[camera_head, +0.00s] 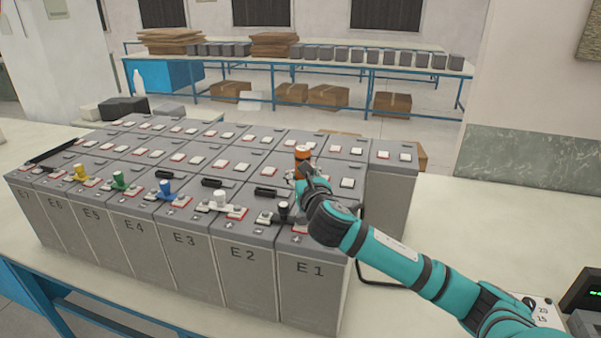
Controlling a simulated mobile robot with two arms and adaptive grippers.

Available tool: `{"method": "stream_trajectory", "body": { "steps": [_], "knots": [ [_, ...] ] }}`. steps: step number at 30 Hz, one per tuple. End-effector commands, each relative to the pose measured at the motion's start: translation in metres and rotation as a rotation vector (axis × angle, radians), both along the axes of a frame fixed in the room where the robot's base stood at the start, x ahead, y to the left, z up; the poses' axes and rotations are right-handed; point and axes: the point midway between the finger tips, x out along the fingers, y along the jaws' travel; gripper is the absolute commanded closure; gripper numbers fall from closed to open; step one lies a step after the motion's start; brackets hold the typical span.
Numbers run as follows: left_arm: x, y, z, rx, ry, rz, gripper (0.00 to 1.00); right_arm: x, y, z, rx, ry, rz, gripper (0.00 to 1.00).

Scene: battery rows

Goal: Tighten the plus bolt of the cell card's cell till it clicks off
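The battery cells stand in rows on the table; the front row carries labels, with cell E1 (312,290) at the right end and E2 (243,262) and E3 (186,240) to its left. Their tops bear light terminal pads, several red-edged. My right gripper (302,178) is over the cells behind E1, at an upright orange-topped tool (303,155), and appears shut on it. The tool's lower end and the bolt under it are hidden or too small to tell. I cannot make out a cell card for certain. My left gripper is not in view.
Yellow (80,172), green (118,180), blue (165,188), white (220,198) and black (284,210) knobs stand along the front row. Black bars (212,183) link some cells. A dark device (583,290) with green digits is at right. The tabletop (480,215) right of the cells is mostly clear.

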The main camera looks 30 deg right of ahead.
Motion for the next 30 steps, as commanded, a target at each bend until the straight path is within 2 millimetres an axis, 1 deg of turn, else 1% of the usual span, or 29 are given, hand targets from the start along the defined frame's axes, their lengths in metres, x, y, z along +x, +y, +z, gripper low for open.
{"method": "stream_trajectory", "body": {
  "steps": [30],
  "knots": [
    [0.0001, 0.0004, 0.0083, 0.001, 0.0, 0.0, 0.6, -0.0002, 0.0, -0.0023, 0.0, 0.003, -0.001, 1.0]
  ]
}}
